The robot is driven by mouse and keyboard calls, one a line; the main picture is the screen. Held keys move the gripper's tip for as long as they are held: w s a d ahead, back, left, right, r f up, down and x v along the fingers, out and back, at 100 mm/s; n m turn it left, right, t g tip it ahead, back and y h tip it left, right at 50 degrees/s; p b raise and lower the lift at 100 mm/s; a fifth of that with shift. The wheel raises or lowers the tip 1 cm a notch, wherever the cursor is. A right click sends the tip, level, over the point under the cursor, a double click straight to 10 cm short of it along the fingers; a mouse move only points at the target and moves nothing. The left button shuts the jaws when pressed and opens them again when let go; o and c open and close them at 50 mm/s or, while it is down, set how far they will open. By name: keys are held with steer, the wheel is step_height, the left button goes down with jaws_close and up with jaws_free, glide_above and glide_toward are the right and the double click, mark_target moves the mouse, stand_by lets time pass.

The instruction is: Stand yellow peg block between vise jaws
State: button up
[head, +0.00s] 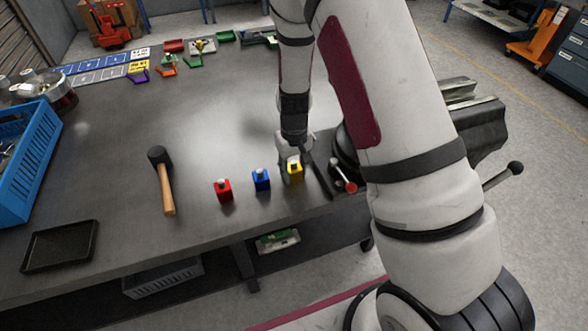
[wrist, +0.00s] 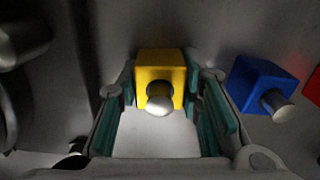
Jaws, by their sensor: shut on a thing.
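The yellow peg block (head: 295,173) stands on the grey workbench near its front edge, with a rounded metal peg on top. My gripper (head: 296,158) is around it, pointing down. In the wrist view the yellow block (wrist: 160,75) sits between the green finger pads of my gripper (wrist: 160,90), which is shut on it. The vise (head: 470,125) is at the bench's right edge. Its near part is hidden behind my arm, and I cannot see the full gap between its jaws.
A blue peg block (head: 261,181) and a red peg block (head: 223,191) stand left of the yellow one. A hammer (head: 166,190) lies further left. A black tray (head: 60,246) and a blue crate (head: 30,160) are at the left. The middle of the bench is clear.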

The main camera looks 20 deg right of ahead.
mark_target(294, 162)
steer(key=shift+r+p, duration=1.15)
steer(key=shift+r, duration=1.4)
